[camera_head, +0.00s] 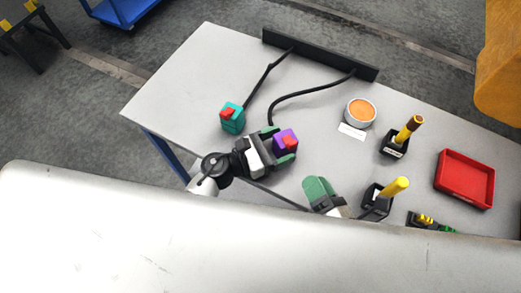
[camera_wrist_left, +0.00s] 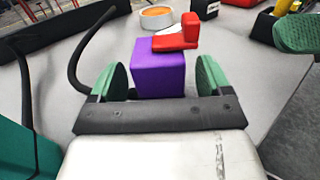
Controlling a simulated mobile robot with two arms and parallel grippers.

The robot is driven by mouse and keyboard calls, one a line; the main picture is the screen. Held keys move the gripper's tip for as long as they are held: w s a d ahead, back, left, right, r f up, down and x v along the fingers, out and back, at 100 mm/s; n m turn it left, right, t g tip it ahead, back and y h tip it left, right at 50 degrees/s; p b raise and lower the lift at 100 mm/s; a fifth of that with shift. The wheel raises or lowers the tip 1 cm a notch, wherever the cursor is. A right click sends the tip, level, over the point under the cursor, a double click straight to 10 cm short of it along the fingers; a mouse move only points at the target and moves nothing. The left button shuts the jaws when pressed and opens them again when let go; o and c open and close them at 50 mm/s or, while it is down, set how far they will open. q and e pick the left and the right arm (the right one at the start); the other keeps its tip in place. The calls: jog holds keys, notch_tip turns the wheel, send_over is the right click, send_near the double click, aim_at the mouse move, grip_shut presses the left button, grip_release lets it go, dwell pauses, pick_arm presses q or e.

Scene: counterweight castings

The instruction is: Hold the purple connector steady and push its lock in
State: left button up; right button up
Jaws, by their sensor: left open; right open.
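The purple connector (camera_head: 283,138) with its red lock (camera_head: 291,142) is on the table near the front edge, at the end of a black cable. In the left wrist view the purple connector (camera_wrist_left: 158,66) stands between the open fingers of my left gripper (camera_wrist_left: 160,82), with a gap at each side. Its red lock (camera_wrist_left: 178,36) sticks out on top. My left gripper (camera_head: 280,144) is open around the connector in the head view. My right gripper (camera_head: 318,188) is to the right of it, apart from it; its green fingertip also shows at the right edge of the left wrist view (camera_wrist_left: 298,33).
A teal connector (camera_head: 233,121) with a red lock stands to the left. A black rail (camera_head: 318,54) lies at the back with cables. An orange-filled tin (camera_head: 361,112), black holders with yellow-handled tools (camera_head: 395,146) and a red tray (camera_head: 465,179) stand to the right.

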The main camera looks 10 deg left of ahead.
pick_arm(q)
jog(key=shift+x, duration=1.1)
